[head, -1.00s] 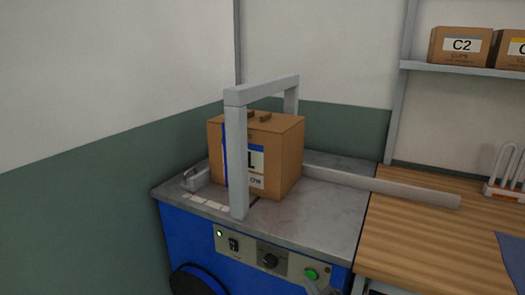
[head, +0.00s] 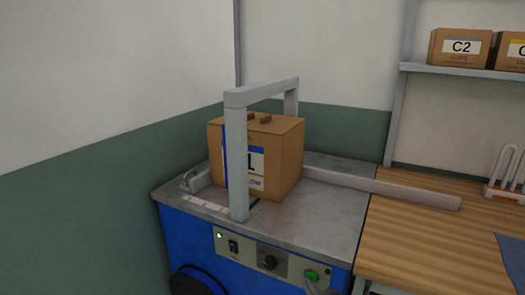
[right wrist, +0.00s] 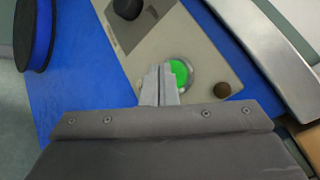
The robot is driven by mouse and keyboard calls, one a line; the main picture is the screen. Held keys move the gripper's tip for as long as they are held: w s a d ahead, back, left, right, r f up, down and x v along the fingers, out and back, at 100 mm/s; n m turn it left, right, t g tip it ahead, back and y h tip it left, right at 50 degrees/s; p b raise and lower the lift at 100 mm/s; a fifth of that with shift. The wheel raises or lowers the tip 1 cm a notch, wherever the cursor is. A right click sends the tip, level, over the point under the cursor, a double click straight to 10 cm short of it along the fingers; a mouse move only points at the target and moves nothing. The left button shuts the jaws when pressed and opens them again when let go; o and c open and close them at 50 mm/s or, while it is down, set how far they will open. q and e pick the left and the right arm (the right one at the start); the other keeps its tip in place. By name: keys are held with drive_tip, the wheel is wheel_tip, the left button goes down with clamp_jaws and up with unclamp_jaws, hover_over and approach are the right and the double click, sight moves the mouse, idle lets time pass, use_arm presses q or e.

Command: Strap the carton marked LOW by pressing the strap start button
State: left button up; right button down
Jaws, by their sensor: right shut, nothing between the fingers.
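The carton (head: 285,150) is a brown box standing upright on the machine's grey top, under the arch (head: 236,165). Its label (head: 252,168) shows a large L and seems to read LOW; the arch post covers part of it. A blue vertical band shows at the carton's left front. The green start button (head: 311,275) is on the front panel and also shows in the right wrist view (right wrist: 180,72). My right gripper (right wrist: 160,72) is shut and empty, its fingertips at the button and covering its left part; contact cannot be told. My left gripper is not in view.
The panel also has a black knob (head: 270,262), a rocker switch (head: 233,246) and a small lit lamp (head: 219,235). A grey rail (head: 400,189) reaches over the wooden table (head: 420,240) at right. A shelf (head: 460,70) holds boxes.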

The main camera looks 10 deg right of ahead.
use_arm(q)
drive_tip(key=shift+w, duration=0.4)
use_arm(e)
drive_tip(key=shift+w+d, duration=0.1)
drive_tip(key=shift+w+d, duration=0.15)
drive_tip(key=shift+w, duration=0.1)
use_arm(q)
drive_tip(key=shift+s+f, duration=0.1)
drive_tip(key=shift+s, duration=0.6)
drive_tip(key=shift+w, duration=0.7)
use_arm(e)
drive_tip(key=shift+s+a, duration=0.3)
drive_tip(key=shift+s, duration=0.1)
